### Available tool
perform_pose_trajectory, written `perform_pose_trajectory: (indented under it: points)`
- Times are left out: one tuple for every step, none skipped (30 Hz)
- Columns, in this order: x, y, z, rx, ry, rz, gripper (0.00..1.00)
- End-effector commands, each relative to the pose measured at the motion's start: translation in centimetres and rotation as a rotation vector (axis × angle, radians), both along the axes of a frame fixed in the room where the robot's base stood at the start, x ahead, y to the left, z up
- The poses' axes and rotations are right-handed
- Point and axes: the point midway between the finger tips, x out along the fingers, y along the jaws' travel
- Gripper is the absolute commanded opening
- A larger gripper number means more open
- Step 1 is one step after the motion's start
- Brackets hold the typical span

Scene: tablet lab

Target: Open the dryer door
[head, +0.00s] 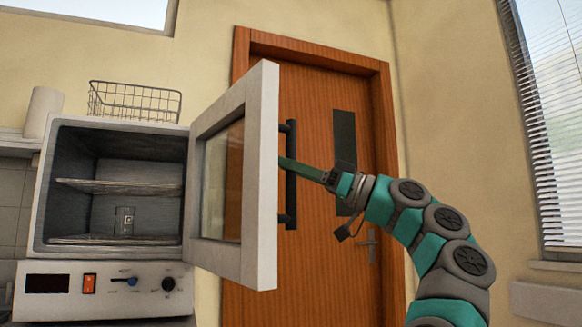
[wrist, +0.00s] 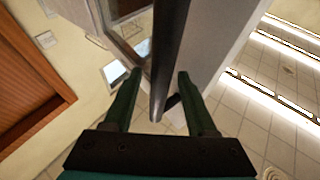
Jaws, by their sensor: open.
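The dryer (head: 110,190) stands at the left in the head view. Its door (head: 262,180), a pale frame with a glass pane, is swung wide open to the right. A dark vertical bar handle (head: 291,175) is on the door's outer face. My gripper (head: 284,162) reaches the handle from the right. In the wrist view the handle (wrist: 167,55) runs between the two green fingers of my gripper (wrist: 158,90), with gaps on both sides. The fingers are open. The door (wrist: 222,45) also shows there behind the handle.
A wire basket (head: 134,102) sits on top. A control panel (head: 100,284) is below. A wooden room door (head: 325,270) stands behind, and a window with blinds (head: 552,110) is at the right.

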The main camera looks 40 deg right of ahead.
Motion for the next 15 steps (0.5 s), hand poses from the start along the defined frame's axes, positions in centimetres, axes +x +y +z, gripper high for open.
perform_pose_trajectory:
  points:
    - [0.0,0.0,0.0,0.000,0.000,0.000,0.57]
    - [0.0,0.0,0.0,0.000,0.000,0.000,0.57]
    - [0.0,0.0,0.0,0.000,0.000,0.000,0.57]
    - [0.0,0.0,0.0,0.000,0.000,0.000,0.57]
    - [0.0,0.0,0.0,0.000,0.000,0.000,0.57]
    - [0.0,0.0,0.0,0.000,0.000,0.000,0.57]
    - [-0.1,-0.1,0.0,0.001,-0.001,0.000,0.57]
    - [-0.1,-0.1,0.0,0.001,-0.001,0.000,0.57]
    - [-0.3,-0.2,-0.1,0.001,-0.001,0.000,0.57]
    - [-0.4,-0.3,-0.1,0.002,-0.001,-0.001,0.57]
    - [-0.6,-0.4,-0.2,0.002,-0.001,-0.001,0.57]
    - [-0.8,-0.6,-0.4,0.001,-0.002,-0.001,0.57]
    - [-1.1,-0.8,-0.5,0.001,-0.003,-0.001,0.57]
    - [-1.4,-1.0,-0.6,0.002,-0.002,-0.001,0.57]
    - [-1.8,-1.3,-0.9,0.002,-0.002,-0.001,0.57]
